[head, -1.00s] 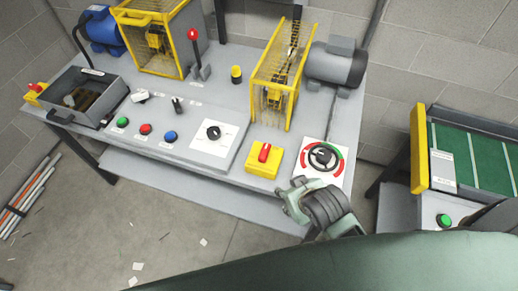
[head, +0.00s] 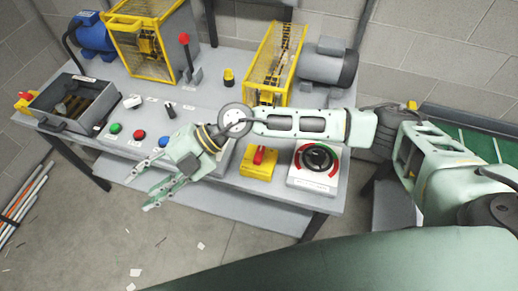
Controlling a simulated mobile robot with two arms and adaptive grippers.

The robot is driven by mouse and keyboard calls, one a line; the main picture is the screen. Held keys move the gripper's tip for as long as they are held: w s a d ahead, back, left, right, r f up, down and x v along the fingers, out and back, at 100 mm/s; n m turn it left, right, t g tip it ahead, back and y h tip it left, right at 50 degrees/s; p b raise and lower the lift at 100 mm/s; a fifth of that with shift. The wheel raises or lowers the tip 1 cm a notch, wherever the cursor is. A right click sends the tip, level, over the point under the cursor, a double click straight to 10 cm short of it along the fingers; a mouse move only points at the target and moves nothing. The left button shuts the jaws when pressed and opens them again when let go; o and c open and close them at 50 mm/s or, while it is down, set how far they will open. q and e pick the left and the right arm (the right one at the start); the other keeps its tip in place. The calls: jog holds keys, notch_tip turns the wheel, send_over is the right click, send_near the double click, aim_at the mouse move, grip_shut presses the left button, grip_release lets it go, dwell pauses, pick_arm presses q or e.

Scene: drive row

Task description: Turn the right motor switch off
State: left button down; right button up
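My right arm reaches in from the right and passes above and behind this switch. My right gripper (head: 139,193) is to the left of it, over the front edge of the bench. Its fingers are spread and empty, pointing left and down, apart from the switch. My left gripper is not in view.
A white panel with a black dial (head: 318,157) sits right of the switch. Green, red and blue buttons (head: 140,136) are near my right gripper. A grey motor (head: 325,68) and a yellow guard (head: 274,58) stand behind my arm. A red-knobbed lever (head: 186,55) stands farther back.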

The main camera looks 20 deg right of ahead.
jog(key=w+d+f+h, duration=0.3)
jog(key=d+f+h, duration=0.15)
jog(key=d, duration=0.25)
jog(key=m+t+h, duration=0.2)
jog(key=h, duration=0.7)
send_over(260, 153)
jog(key=shift+y, duration=0.25)
notch_tip(260, 153, down, 4)
jog(key=shift+f, duration=0.45)
notch_tip(260, 153, down, 6)
jog(key=shift+f+p, duration=0.1)
jog(key=shift+p, duration=1.15)
jog(key=shift+f, duration=0.5)
grip_shut()
